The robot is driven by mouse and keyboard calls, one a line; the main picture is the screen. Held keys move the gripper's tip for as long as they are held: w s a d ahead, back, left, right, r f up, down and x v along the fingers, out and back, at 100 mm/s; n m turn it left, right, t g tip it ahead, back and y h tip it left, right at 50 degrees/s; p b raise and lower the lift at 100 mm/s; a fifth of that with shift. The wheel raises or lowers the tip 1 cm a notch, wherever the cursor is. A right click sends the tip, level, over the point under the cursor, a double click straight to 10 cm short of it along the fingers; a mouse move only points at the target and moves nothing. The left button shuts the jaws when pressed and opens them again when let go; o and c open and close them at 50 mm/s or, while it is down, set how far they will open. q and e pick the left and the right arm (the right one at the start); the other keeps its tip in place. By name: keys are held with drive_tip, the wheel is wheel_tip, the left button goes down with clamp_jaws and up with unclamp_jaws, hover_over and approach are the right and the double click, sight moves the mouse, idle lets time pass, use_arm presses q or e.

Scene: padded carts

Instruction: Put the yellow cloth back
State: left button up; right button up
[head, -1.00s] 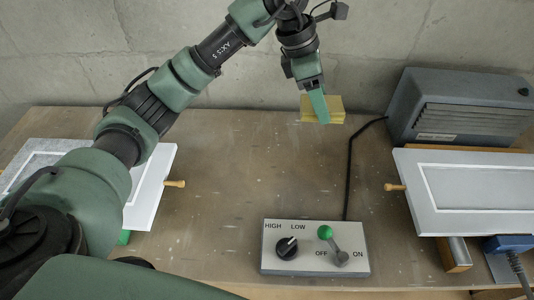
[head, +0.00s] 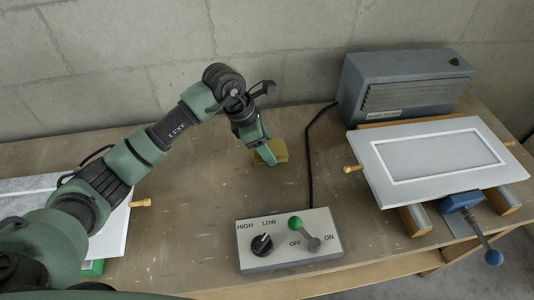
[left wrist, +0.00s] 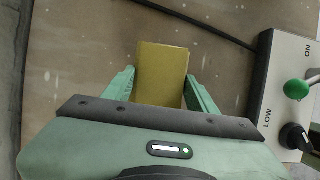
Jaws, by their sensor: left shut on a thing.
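The yellow cloth (head: 277,150) is a small folded block over the middle of the bench, behind the control box and left of its cable. My left gripper (head: 266,154) is shut on it, fingers pointing down. In the left wrist view the cloth (left wrist: 162,72) sits between the two green fingers (left wrist: 160,90). I cannot tell whether it touches the bench top. My right gripper is not in view.
The control box (head: 288,240) with a black knob and green-tipped lever stands at the front. A grey heater (head: 405,85) is at the back right. A white panel (head: 440,160) rests on wooden supports at right; another panel (head: 112,225) lies left, partly behind my arm. Mid-bench is clear.

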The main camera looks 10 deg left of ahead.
use_arm(q)
wheel_tip(320, 180, down, 4)
drive_tip(key=shift+r, duration=0.2)
drive_tip(key=shift+f, duration=0.1)
drive_tip(key=shift+f, duration=0.15)
drive_tip(key=o, duration=1.2)
drive_tip(key=shift+r, duration=0.2)
drive_tip(key=b+v, duration=0.2)
drive_tip(key=v, duration=1)
